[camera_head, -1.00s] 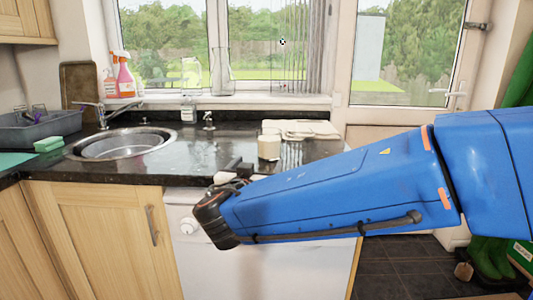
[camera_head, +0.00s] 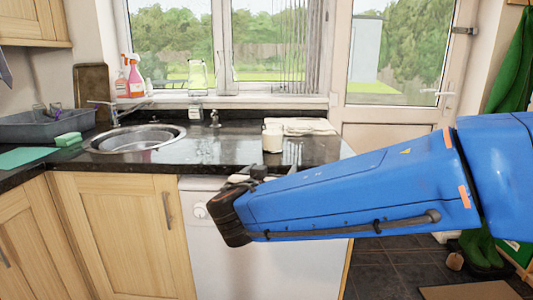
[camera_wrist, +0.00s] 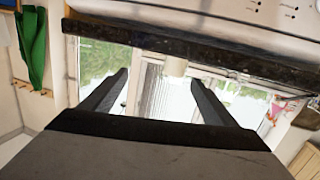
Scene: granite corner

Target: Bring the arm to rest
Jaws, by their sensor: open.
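My blue arm (camera_head: 350,190) reaches in from the right in the head view, with its black wrist end at the left, in front of the counter. My gripper (camera_wrist: 159,77) shows in the wrist view with its two dark fingers wide apart and nothing between them touching them. In the head view the gripper is mostly hidden behind the arm; only small dark parts show above it. A cream mug (camera_head: 273,138) stands on the counter beyond the arm; it also shows in the wrist view (camera_wrist: 176,66), apart from the fingers.
The dark granite counter (camera_head: 225,150) holds a round sink (camera_head: 138,138), a white cloth-like item (camera_head: 302,126), a green sponge (camera_head: 68,139) and a grey basin (camera_head: 45,124). A white appliance front (camera_head: 235,265) is below.

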